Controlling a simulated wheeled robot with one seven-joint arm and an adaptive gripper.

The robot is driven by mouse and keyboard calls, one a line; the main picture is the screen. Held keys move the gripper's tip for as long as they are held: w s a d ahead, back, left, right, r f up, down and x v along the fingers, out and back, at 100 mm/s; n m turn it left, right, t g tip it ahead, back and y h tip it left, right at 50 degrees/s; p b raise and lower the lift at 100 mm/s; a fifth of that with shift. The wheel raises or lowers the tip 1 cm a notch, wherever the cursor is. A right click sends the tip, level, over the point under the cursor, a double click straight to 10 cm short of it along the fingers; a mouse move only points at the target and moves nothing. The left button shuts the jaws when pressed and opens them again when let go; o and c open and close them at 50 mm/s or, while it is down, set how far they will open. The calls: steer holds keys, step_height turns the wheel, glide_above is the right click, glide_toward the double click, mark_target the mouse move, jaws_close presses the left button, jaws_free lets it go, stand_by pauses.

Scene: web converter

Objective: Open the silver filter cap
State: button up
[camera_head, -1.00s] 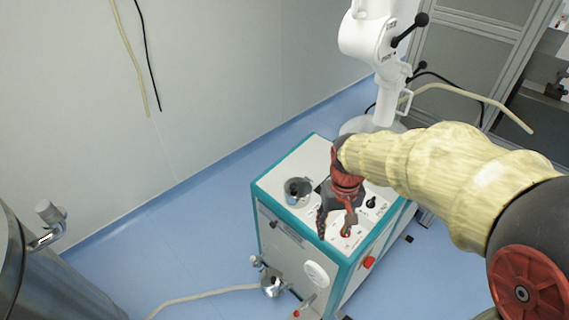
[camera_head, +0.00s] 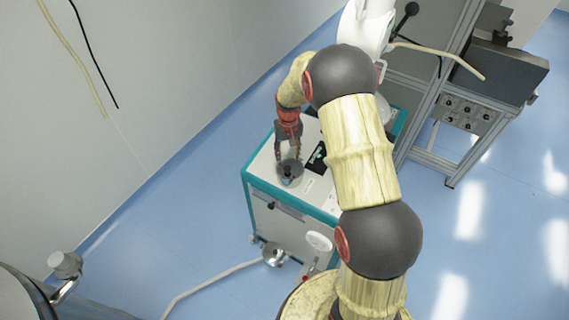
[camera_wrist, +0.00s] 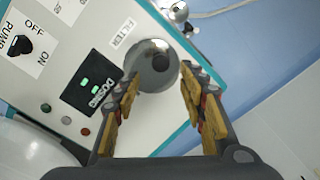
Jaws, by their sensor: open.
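The silver filter cap (camera_wrist: 148,78) is a round grey metal disc with a darker knob, set in the white top panel beside a "FILTER" label. It also shows in the head view (camera_head: 291,177), partly hidden by my fingers. My gripper (camera_wrist: 162,84) is open, with one finger on each side of the cap in the wrist view. In the head view my gripper (camera_head: 288,158) points down over the cap. I cannot tell whether the fingers touch it. The cap appears to sit in place on the machine.
The white and teal machine (camera_head: 262,188) has a dosing display (camera_wrist: 90,90) and a pump switch (camera_wrist: 20,44) close to the cap. A metal fitting with a hose (camera_head: 273,254) is low on its front.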

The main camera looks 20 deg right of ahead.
mark_target(287, 168)
step_height(287, 168, down, 6)
steer(key=shift+a+f, duration=0.1)
steer(key=shift+c, duration=1)
jaws_close()
